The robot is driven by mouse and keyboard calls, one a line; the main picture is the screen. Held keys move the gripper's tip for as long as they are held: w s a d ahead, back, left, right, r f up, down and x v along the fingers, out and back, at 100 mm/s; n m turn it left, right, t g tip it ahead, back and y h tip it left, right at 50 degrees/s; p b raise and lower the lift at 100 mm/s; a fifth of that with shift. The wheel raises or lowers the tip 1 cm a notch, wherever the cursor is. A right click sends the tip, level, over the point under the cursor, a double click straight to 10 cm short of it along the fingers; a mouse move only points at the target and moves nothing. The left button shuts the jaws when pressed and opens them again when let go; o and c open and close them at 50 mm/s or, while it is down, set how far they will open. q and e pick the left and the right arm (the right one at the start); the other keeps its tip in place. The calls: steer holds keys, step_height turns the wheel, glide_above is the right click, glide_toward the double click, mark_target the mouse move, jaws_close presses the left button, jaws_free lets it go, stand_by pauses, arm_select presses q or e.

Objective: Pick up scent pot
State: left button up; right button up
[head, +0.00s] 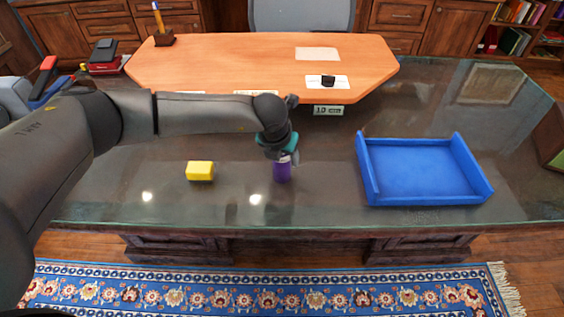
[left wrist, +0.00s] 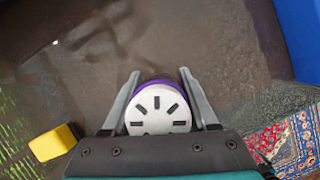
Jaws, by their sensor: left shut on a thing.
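The scent pot (head: 282,172) is a small purple cylinder. It stands upright on the glass-topped desk in the head view, below my left gripper (head: 281,158). In the left wrist view its white, slotted top (left wrist: 158,110) sits between the two grey fingers of my left gripper (left wrist: 160,88). The gripper is shut on the pot from above. Whether the pot's base touches the glass cannot be told. My right gripper is not in view.
A yellow block (head: 200,171) lies left of the pot. A blue open tray (head: 420,198) stands to the right. An orange board (head: 240,62) with papers and small items lies behind. The desk's front edge is close in front, with a patterned rug (head: 260,290) below.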

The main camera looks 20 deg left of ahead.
arm_select(q)
jaws_close()
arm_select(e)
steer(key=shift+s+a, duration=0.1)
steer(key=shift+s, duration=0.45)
arm_select(q)
steer(key=shift+r, duration=0.1)
